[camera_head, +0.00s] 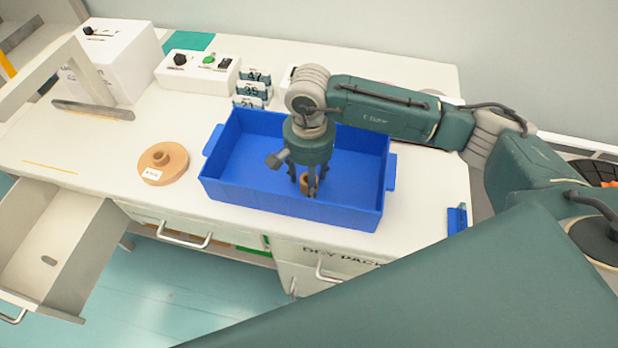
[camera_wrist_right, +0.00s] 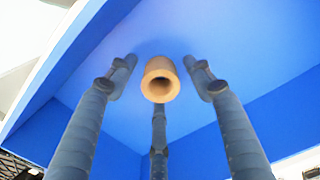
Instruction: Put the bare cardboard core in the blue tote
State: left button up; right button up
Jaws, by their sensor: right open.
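The bare cardboard core (camera_head: 305,184) is a short brown tube inside the blue tote (camera_head: 230,190), towards its front side. In the right wrist view the core (camera_wrist_right: 160,80) shows end-on, with its hollow opening facing the camera and the blue tote floor (camera_wrist_right: 215,50) behind it. My right gripper (camera_head: 307,186) points down into the tote over the core. Its three fingers (camera_wrist_right: 158,88) are spread around the core, with visible gaps on the left and right. The fingers partly hide the core in the head view. My left gripper is not in view.
A wider tan roll (camera_head: 165,163) with a white label lies on the white bench left of the tote. Numbered cards (camera_head: 250,90) and a switch box (camera_head: 200,70) stand behind. An open drawer (camera_head: 60,245) juts out at left. A small blue item (camera_head: 457,218) sits at right.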

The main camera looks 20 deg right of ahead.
notch_tip(320, 180, up, 12)
jog(key=b, duration=0.3)
dwell(0.4)
